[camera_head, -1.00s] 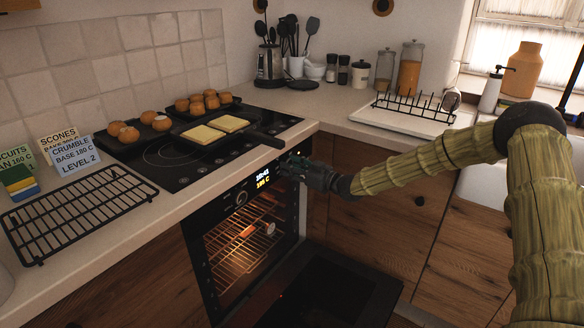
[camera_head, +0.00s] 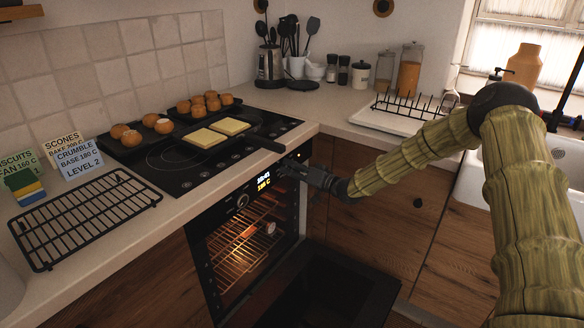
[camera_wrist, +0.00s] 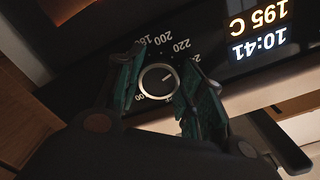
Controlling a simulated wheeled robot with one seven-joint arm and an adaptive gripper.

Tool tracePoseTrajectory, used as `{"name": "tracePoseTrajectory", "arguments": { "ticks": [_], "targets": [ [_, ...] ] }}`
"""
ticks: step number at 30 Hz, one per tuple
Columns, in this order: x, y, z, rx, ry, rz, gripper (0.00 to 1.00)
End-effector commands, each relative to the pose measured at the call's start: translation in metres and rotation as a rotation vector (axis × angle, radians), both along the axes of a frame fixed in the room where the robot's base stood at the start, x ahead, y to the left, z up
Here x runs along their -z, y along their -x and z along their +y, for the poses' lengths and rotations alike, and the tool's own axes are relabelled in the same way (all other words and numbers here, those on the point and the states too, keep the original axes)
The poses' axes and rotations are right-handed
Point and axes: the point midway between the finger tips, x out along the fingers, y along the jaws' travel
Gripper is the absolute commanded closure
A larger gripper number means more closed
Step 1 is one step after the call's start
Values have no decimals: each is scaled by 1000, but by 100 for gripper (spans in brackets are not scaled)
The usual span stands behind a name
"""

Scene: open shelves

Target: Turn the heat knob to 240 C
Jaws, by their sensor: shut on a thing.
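The heat knob (camera_wrist: 156,83) is a round dark dial with a pale rim and a short white mark. Around it, 180, 200 and 220 show upside down in the wrist view. My gripper (camera_wrist: 161,84) is shut on the knob, one green finger on each side. The lit display (camera_wrist: 259,28) beside it reads 195 C and 10:41, upside down. In the head view, my gripper (camera_head: 293,167) is at the right end of the oven's front panel and hides the knob. The display (camera_head: 264,182) shows left of it.
The oven door (camera_head: 325,290) hangs open below my gripper, with lit racks (camera_head: 240,255) inside. A black cooling rack (camera_head: 85,220) lies left.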

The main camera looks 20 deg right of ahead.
Motion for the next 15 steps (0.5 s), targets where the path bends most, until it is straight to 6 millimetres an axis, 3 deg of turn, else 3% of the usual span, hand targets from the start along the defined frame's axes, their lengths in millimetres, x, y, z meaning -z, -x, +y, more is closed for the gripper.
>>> {"name": "tracePoseTrajectory", "arguments": {
  "ticks": [15],
  "targets": [
    [-2,0,-1,2,-203,158,86]
  ]
}}
